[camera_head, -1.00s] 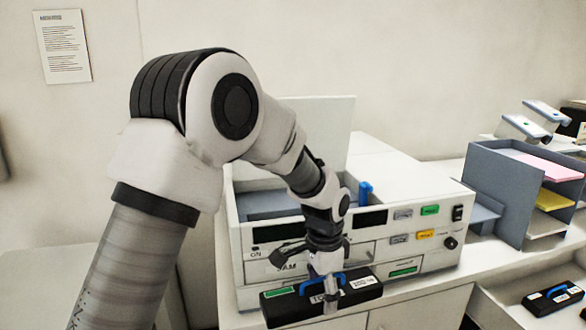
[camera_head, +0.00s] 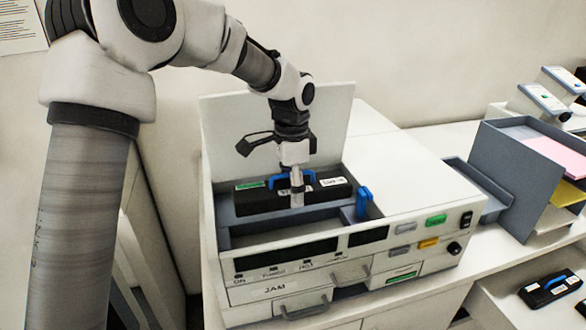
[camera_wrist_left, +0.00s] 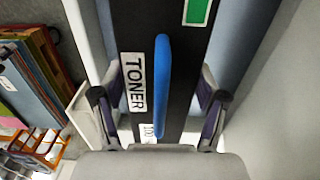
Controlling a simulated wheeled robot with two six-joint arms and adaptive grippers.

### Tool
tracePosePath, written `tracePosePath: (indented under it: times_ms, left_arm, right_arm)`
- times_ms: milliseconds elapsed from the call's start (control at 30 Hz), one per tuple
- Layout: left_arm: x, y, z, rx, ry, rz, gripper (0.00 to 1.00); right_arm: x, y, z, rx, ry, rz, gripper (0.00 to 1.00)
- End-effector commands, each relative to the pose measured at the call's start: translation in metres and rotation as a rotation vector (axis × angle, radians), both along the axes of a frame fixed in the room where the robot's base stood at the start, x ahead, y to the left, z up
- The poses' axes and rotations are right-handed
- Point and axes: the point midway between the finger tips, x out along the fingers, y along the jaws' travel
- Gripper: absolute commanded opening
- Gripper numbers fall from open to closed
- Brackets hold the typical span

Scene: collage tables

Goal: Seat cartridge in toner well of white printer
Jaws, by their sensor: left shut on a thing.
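The black toner cartridge (camera_head: 252,201) has a blue handle, white labels and a green label. My left gripper (camera_head: 296,187) is shut on the cartridge, gripping it around the blue handle. It holds the cartridge level over the open well (camera_head: 283,228) in the top of the white printer (camera_head: 410,213). Whether the cartridge touches the well floor cannot be told. In the left wrist view the cartridge (camera_wrist_left: 188,55) lies between the two fingers, with the word TONER beside the handle (camera_wrist_left: 162,85). My right gripper is not in view.
The printer's lid (camera_head: 330,115) stands open behind the well. A blue lever (camera_head: 363,201) stands at the well's right side. A grey paper organizer (camera_head: 510,170) stands to the right. Another black cartridge with a blue handle (camera_head: 549,289) lies in an open drawer at lower right.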

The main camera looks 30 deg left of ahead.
Motion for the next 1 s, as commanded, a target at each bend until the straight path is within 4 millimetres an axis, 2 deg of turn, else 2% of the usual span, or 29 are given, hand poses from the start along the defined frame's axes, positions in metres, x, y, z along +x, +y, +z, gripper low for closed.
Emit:
tracePosePath:
  times_ms: [167,633,800,1000]
  left_arm:
    - [0.0,0.0,-0.007,0.0,0.0,0.0,0.15]
    - [-0.001,-0.001,-0.06,0.0,0.001,0.0,0.15]
    - [-0.001,-0.001,-0.08,-0.001,-0.001,0.0,0.15]
    - [-0.002,-0.001,-0.089,0.0,0.0,0.001,0.15]
  right_arm:
    - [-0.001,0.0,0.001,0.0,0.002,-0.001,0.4]
    - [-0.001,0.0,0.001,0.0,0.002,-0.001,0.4]
    - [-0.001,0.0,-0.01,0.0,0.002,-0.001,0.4]
    - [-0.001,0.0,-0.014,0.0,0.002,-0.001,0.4]
